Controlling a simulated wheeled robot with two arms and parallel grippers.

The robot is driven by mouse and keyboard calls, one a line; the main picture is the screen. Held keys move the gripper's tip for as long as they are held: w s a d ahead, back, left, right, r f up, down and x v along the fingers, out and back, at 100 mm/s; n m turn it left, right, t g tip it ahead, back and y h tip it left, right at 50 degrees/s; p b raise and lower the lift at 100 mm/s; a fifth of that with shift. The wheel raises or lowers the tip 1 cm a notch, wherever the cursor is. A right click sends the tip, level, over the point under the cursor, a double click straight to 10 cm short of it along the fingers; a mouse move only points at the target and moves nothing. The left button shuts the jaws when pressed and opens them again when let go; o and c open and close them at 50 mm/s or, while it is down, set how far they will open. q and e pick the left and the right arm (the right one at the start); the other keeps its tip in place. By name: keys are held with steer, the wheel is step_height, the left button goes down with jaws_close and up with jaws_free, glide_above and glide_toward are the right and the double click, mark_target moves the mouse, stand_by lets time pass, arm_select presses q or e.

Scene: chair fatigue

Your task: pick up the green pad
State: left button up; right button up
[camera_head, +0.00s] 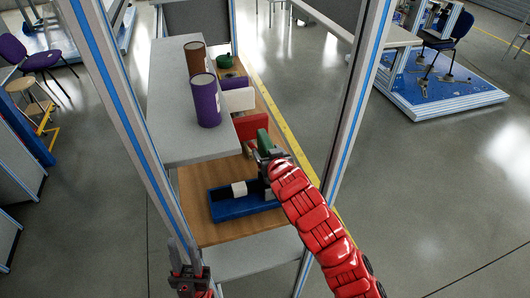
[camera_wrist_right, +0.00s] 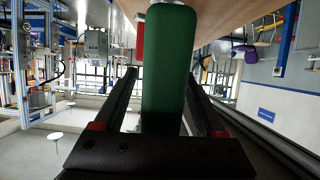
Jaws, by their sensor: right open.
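The green pad (camera_head: 264,139) is on the wooden shelf, beside a red block (camera_head: 250,127). In the right wrist view the green pad (camera_wrist_right: 170,70) stands lengthwise between the two dark fingers of my right gripper (camera_wrist_right: 168,85). The fingers are open, with a gap on each side of the pad. In the head view my right gripper (camera_head: 266,157) is at the pad's near end, partly hidden by its red arm. My left gripper (camera_head: 186,258) is at the bottom left, open and empty, away from the pad.
A blue tray (camera_head: 222,211) with a white-and-dark cylinder (camera_head: 240,189) lies on the wooden shelf (camera_head: 198,234). Purple (camera_head: 205,101) and brown (camera_head: 195,57) canisters stand on the grey upper shelf (camera_head: 173,105). A white block (camera_head: 239,99) is behind the red one. Frame posts (camera_head: 127,117) flank the shelves.

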steer(key=shift+v, duration=0.85)
steer(key=c, duration=0.3)
steer(key=shift+d+r, duration=0.1)
steer(key=shift+r, duration=0.05)
steer(key=shift+c, duration=1.3)
steer(key=shift+w+f, duration=0.25)
steer(key=c, duration=0.5)
jaws_close()
steer(key=shift+r, duration=0.15)
